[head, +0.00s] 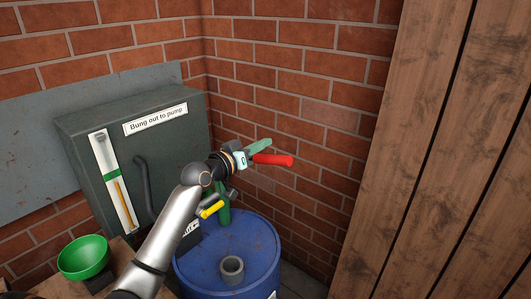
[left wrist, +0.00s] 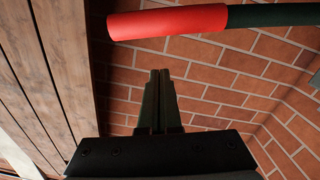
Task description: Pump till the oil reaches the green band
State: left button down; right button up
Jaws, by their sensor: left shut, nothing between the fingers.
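The dark tank (head: 75,130) has a sight gauge (head: 101,153) with a green band (head: 111,174). The amber oil column (head: 121,205) ends just below that band. The pump's red handle grip (head: 273,160) sits above the blue drum; in the left wrist view the red grip (left wrist: 168,22) lies crosswise on a dark green lever (left wrist: 280,14). My left gripper (head: 264,144) is beside the grip. In the left wrist view its fingers (left wrist: 159,75) are together and empty, apart from the grip in the picture. My gripper and wrist partly hide the lever. My right gripper is not in view.
The blue drum (head: 250,243) has a grey ring-shaped fitting (head: 231,268) on top. A yellow lever (head: 211,209) is beside my left arm. A green funnel (head: 84,256) is lower left. Brick walls (head: 325,88) and wooden boards (head: 440,150) bound the space.

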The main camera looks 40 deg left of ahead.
pick_arm(q)
jog(key=shift+w+d+f, duration=0.1)
jog(key=shift+d+f, duration=0.15)
jog(key=shift+f, duration=0.55)
jog(key=shift+w+d+f, duration=0.1)
jog(key=shift+d+f, duration=0.15)
jog(key=shift+f, duration=0.5)
